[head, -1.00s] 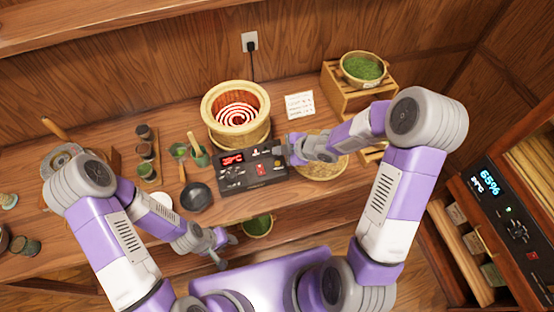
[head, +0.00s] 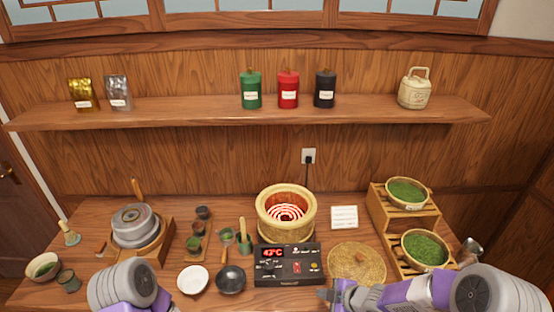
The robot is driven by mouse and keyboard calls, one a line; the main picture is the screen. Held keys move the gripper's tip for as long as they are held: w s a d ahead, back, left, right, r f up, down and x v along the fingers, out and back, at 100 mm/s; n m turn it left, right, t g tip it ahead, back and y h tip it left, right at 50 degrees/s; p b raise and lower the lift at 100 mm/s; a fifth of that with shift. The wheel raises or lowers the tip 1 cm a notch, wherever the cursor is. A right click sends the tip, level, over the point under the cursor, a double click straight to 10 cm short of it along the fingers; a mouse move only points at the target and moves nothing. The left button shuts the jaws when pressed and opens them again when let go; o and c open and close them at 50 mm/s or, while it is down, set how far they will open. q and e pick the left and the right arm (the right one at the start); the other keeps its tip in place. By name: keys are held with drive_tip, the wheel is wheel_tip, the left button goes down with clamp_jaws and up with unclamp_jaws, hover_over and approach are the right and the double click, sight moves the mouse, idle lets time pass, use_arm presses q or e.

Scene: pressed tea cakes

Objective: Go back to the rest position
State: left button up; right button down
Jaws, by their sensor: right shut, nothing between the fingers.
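My right gripper (head: 328,293) is shut and empty at the front of the counter, just right of the control box (head: 288,264) and below the round woven mat (head: 357,263). My right arm comes in from the lower right. Of my left arm, only a grey and purple link shows at the lower left; the left gripper is out of the picture.
On the counter stand a glowing stove (head: 287,214), a stone mill (head: 135,226), a white bowl (head: 193,279), a black pan (head: 231,279) and a stepped wooden rack (head: 403,214) with green-filled baskets. A wall shelf (head: 200,113) holds canisters, pouches and a teapot.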

use_arm(q)
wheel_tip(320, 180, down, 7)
drive_tip(key=b, duration=0.7)
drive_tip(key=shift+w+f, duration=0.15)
use_arm(e)
drive_tip(key=s+a+f+m+g+h, duration=0.1)
drive_tip(key=s+a+f+m+g, duration=0.1)
drive_tip(key=s+f+m, duration=0.8)
drive_tip(key=s+a+f+m+g+h, duration=0.1)
drive_tip(key=s+f+m+g, duration=0.3)
drive_tip(key=s+f+m, duration=0.6)
drive_tip(key=x, duration=0.4)
drive_tip(key=shift+s+f, duration=0.15)
drive_tip(key=shift+f, duration=0.05)
